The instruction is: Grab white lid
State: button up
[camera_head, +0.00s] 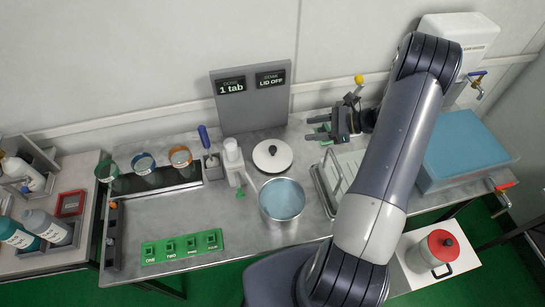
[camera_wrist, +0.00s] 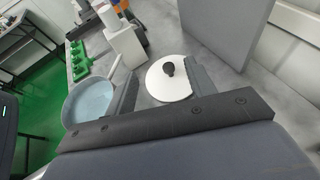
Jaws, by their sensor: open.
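The white lid (camera_head: 272,157) is a round disc with a black knob, lying on the grey metal table behind the pot. It also shows in the wrist view (camera_wrist: 160,82), lying flat and apart from my gripper, its right edge partly behind a finger. My gripper (camera_head: 335,128) is open and empty above the table, to the right of the lid. In the wrist view its two fingers (camera_wrist: 163,92) are spread, with the lid seen between them.
A metal pot of blue liquid (camera_head: 281,199) stands in front of the lid. A white bottle (camera_head: 233,155) stands close on its left. A grey sign (camera_head: 250,93) rises behind. A green holder strip (camera_head: 182,247) lies at front left. A wire rack (camera_head: 326,180) is to the right.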

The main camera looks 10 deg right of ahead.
jog(key=b, duration=0.7)
send_near(275, 148)
jog(key=p+x, duration=0.1)
jog(key=x, duration=0.1)
jog(key=shift+w+a+p, duration=0.15)
jog(key=shift+a+p, duration=0.15)
jog(key=shift+p, duration=0.1)
jog(key=shift+p+x, duration=1.05)
jog(key=shift+x, duration=1.9)
jog(key=shift+f, duration=0.15)
jog(key=shift+c, duration=0.3)
grip_shut()
